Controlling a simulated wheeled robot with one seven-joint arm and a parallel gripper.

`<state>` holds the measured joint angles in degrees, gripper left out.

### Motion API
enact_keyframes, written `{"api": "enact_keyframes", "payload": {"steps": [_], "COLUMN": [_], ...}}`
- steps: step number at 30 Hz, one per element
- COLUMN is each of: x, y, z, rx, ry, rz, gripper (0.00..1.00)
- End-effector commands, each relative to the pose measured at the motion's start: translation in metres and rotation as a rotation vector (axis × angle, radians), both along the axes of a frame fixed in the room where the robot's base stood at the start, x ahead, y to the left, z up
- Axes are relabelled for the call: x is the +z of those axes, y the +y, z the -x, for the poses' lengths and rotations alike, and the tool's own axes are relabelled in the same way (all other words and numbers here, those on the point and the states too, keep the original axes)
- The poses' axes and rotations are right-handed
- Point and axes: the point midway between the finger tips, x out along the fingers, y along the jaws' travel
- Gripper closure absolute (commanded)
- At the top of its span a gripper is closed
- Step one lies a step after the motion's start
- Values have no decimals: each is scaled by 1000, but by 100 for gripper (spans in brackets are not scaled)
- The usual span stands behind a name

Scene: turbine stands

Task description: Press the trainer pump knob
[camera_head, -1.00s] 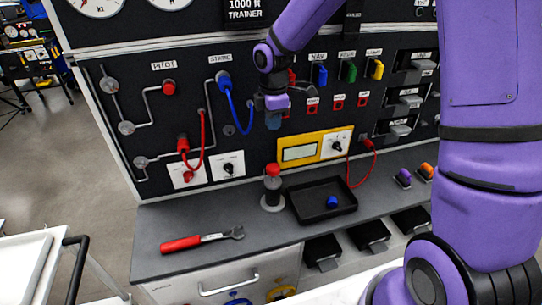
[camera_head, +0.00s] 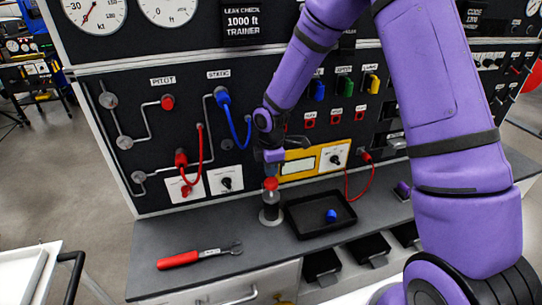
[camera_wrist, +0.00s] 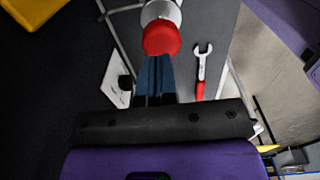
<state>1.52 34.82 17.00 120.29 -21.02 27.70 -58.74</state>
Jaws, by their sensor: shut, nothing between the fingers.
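In the wrist view the red knob (camera_wrist: 161,37) lies just beyond my fingertips. My gripper (camera_head: 271,171) points down right above the knob in the head view. Its blue fingers (camera_wrist: 154,62) are together and empty. The fingertips are at the knob or very close to it; I cannot tell whether they touch. The fingers cover part of the knob's near side in the wrist view.
A black tray (camera_head: 292,221) with a blue cap (camera_head: 331,215) is just right of the pump. A red-handled wrench (camera_head: 200,256) lies to its left. Behind stands the panel with a yellow-framed display (camera_head: 298,167), hoses and a red cable (camera_head: 362,185).

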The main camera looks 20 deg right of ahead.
Motion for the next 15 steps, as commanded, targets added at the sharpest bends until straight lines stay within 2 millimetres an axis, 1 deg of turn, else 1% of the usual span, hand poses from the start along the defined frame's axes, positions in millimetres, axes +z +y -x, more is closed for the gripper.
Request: {"api": "enact_keyframes", "payload": {"steps": [1, 3, 6, 15], "x": [-7, -14, -20, -24], "y": [0, 0, 0, 0], "z": [1, 0, 0, 0], "rx": [2, 2, 1, 0], "ry": [2, 1, 0, -1], "rz": [1, 0, 1, 0], "gripper": [100, 100, 100, 100]}}
